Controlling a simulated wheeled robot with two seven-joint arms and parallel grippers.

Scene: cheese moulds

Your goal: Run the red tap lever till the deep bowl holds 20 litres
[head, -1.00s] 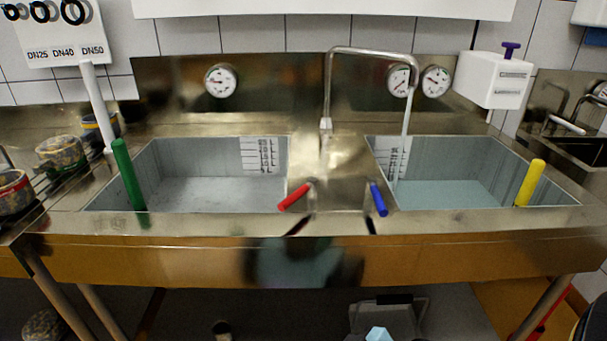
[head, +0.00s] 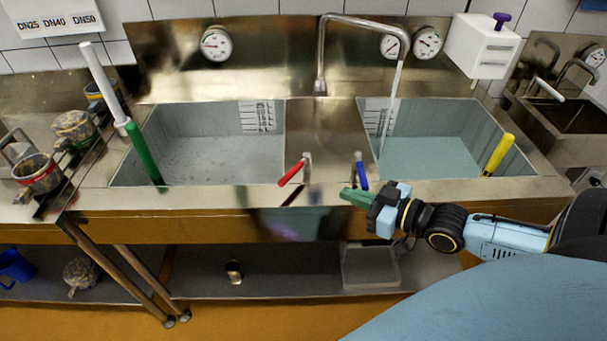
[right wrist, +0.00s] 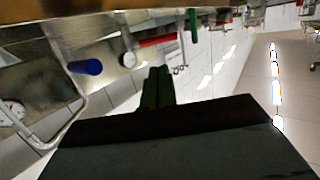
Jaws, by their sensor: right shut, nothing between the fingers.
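The red tap lever (head: 291,173) sits on the front ledge between the two basins and tilts down to the left; it also shows in the right wrist view (right wrist: 158,41). The blue lever (head: 362,175) stands right of it. The spout (head: 321,52) reaches over the right basin (head: 525,166), and a stream of water (head: 391,108) falls into it; bluish water covers its floor. The left basin (head: 128,168) has a grey floor. My right gripper (head: 356,197) is shut and empty, just in front of the blue lever and right of the red one. My left gripper is out of view.
A green standpipe (head: 143,152) leans in the left basin, a yellow one (head: 497,155) in the right. Both basins carry level scales, the left one (head: 257,116) clearer. Dial gauges (head: 216,43) are on the back panel. Moulds (head: 74,130) stand at left.

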